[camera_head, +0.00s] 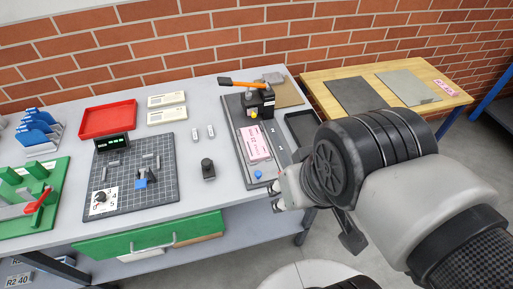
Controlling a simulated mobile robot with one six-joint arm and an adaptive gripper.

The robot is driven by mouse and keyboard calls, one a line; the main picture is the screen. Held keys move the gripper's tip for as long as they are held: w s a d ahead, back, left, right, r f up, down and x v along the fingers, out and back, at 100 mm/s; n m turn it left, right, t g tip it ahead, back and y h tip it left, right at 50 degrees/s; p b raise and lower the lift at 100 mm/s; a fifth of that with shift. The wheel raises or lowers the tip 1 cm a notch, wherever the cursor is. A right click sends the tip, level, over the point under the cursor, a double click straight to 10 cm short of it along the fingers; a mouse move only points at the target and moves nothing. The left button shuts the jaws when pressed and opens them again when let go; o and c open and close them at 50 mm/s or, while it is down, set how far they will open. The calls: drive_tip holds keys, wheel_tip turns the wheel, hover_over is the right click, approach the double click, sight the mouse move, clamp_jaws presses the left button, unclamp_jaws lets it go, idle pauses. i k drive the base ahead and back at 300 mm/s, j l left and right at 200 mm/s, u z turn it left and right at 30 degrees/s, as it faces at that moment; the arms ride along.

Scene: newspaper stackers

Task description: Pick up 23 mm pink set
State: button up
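A pink block with a pale label (256,143) lies on a dark grey board on the workbench, just right of the picture's middle. It could be the pink set, but its size cannot be read. A smaller pink and white item (447,87) lies at the right end of the wooden table. My arm comes in from the right, and its wrist is in front of and to the right of the bench. Of my gripper (350,234), only a dark finger-like part shows below the wrist. The rest is hidden, so its opening and any contents cannot be seen.
A black device with an orange lever (257,98) stands behind the pink block. A black tray (302,130) is to its right. A red tray (107,119), gridded mat (128,180) and green fixture (32,200) fill the left. Bare bench (232,189) lies left of the board.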

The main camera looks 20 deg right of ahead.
sight(255, 146)
drive_tip(key=i+l+z, duration=0.45)
drive_tip(key=i, duration=0.35)
drive_tip(key=l, duration=0.1)
